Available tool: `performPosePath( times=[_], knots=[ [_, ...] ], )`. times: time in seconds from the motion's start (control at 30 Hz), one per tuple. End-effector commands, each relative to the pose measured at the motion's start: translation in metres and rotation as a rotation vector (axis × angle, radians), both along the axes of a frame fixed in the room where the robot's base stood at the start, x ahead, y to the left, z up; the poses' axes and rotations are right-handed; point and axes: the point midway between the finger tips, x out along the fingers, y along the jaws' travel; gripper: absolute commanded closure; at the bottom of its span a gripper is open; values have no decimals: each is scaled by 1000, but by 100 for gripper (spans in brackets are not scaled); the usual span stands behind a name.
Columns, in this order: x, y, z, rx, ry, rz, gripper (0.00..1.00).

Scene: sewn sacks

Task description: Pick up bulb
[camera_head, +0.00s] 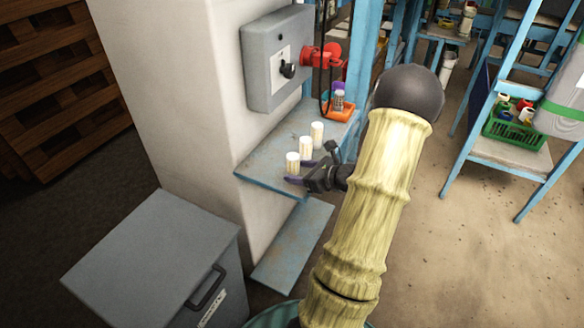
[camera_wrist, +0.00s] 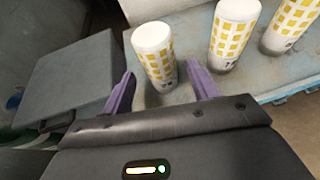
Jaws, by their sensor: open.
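No bare bulb is plain to see. Three white cylinders with yellow squares, possibly bulb packs, stand upright in a row on a worn blue shelf (camera_head: 262,172). The nearest cylinder (camera_head: 292,163) also shows in the wrist view (camera_wrist: 154,50). The middle cylinder (camera_head: 305,148) and the far cylinder (camera_head: 317,134) stand behind it; in the wrist view they are to its right. My gripper (camera_head: 298,172) is open, its purple fingers low at the shelf. In the wrist view my gripper (camera_wrist: 159,70) has one finger on each side of the nearest cylinder's lower part. Contact cannot be told.
A grey electrical box (camera_head: 272,60) with a red plug (camera_head: 322,57) hangs on the pale pillar above the shelf. An orange container (camera_head: 340,113) sits at the shelf's back. A grey lidded bin (camera_head: 150,255) stands lower left. Open floor lies to the right.

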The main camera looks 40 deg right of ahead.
Motion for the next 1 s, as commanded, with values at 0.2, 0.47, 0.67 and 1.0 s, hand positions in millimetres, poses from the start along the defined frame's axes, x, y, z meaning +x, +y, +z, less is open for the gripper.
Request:
performPosePath(
  times=[0.2, 0.47, 0.67, 1.0],
  knots=[
    [2, 0, -1, 0, -1, -1, 40],
    [34, 7, -15, 1, -1, 3, 40],
    [48, 12, -21, -1, 1, 4, 40],
    [48, 12, -21, 0, 0, 4, 40]
  ],
)
